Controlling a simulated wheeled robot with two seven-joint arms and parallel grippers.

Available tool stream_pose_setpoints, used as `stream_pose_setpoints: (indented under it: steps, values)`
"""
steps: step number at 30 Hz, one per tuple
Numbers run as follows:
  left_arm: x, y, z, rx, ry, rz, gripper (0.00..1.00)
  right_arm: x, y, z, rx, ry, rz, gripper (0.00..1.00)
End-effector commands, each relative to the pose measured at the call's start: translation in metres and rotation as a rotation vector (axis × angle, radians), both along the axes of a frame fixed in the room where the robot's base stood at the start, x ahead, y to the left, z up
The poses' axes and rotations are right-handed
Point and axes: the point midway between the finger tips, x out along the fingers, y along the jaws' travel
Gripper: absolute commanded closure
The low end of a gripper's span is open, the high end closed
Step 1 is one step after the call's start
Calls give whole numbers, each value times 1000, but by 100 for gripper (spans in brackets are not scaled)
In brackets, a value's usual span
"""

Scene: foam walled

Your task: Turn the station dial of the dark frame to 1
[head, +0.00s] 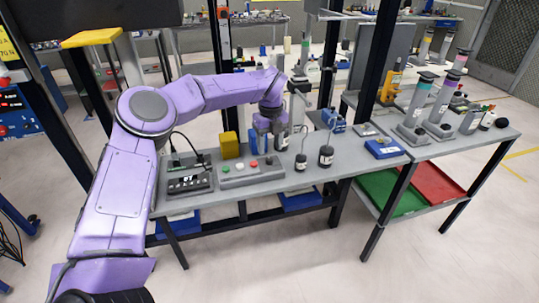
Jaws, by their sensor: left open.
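My left arm reaches in from the left, and its left gripper (269,143) is open with its fingers pointing down over the middle of the grey workbench (222,199). It hangs behind the grey button box (250,172), which has green, white and red buttons. A dark-framed unit (188,181) with a pale front strip stands on the bench left of that box. I cannot make out a dial or its numbers on it at this size. Nothing shows clearly between the fingers. My right gripper is not in view.
A yellow block (230,145) stands behind the button box. Two dark weighted cylinders with thin stems, one of them here (326,156), stand right of the gripper. A blue box (384,148) lies farther right. Dark upright posts (378,55) rise behind the bench.

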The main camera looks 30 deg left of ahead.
Motion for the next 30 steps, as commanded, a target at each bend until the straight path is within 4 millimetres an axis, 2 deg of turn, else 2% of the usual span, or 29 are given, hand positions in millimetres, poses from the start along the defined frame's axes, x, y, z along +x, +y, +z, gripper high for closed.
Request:
stream_pose_setpoints:
  steps: [3,9,26,29,30]
  values:
    - [1,0,29,1,-4,0,47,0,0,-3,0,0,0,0]
    - [1,0,57,0,-1,1,47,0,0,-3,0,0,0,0]
    - [1,0,62,0,0,0,47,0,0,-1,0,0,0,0]
    - [1,0,76,-1,-1,0,47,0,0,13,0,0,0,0]
    - [1,0,87,-1,-1,0,47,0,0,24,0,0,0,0]
